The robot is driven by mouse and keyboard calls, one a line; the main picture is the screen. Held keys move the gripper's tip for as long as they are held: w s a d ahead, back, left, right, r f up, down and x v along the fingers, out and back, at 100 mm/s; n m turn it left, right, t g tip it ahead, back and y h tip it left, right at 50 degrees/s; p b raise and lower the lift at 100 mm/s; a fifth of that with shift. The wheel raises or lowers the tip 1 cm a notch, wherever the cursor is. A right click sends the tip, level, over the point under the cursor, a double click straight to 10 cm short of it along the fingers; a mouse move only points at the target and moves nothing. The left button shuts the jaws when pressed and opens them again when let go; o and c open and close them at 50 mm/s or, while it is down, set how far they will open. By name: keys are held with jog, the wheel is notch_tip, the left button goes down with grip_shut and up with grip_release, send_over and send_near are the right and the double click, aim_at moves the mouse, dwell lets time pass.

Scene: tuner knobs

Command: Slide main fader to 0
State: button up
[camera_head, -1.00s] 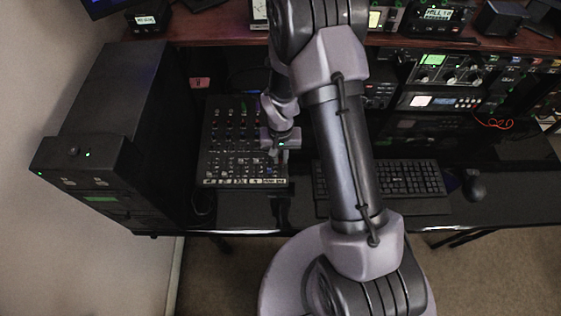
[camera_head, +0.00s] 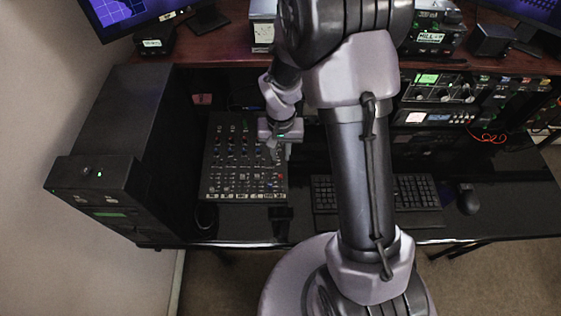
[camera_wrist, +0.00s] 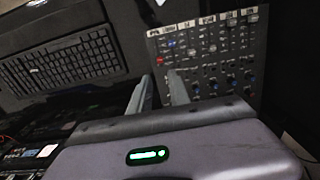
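The audio mixer (camera_head: 226,181) is a dark panel with rows of knobs and faders, on the desk left of my arm. It also shows in the wrist view (camera_wrist: 212,50), with red, blue and white knobs. I cannot single out the main fader or read its position in either view. My gripper (camera_head: 284,153) is over the mixer's right side, pointing down. In the wrist view its two fingers (camera_wrist: 159,80) stand apart with a gap between them and nothing visible in it. The fingertips overlap the mixer's edge there; I cannot tell whether they touch it.
A black keyboard (camera_head: 416,192) lies right of the mixer, partly behind my arm, with a mouse (camera_head: 467,199) beyond it. A tall black case (camera_head: 122,140) stands at left. A raised wooden shelf (camera_head: 213,49) with monitors and radio gear runs across the back.

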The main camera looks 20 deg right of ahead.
notch_tip(320, 180, up, 6)
jog(key=shift+f+p, duration=0.2)
jog(key=shift+p, duration=0.3)
jog(key=s+a+r+t+y+b, duration=0.1)
jog(key=s+a+r+t+b, duration=0.1)
jog(key=s+r, duration=0.5)
jog(key=s+a+r+t+y+b, duration=0.1)
jog(key=s+a+r+t+b, duration=0.2)
jog(key=s+r+b, duration=0.2)
jog(key=s+r, duration=0.3)
jog(key=s, duration=0.2)
jog(key=shift+s+m+t+b, duration=0.4)
dwell(0.8)
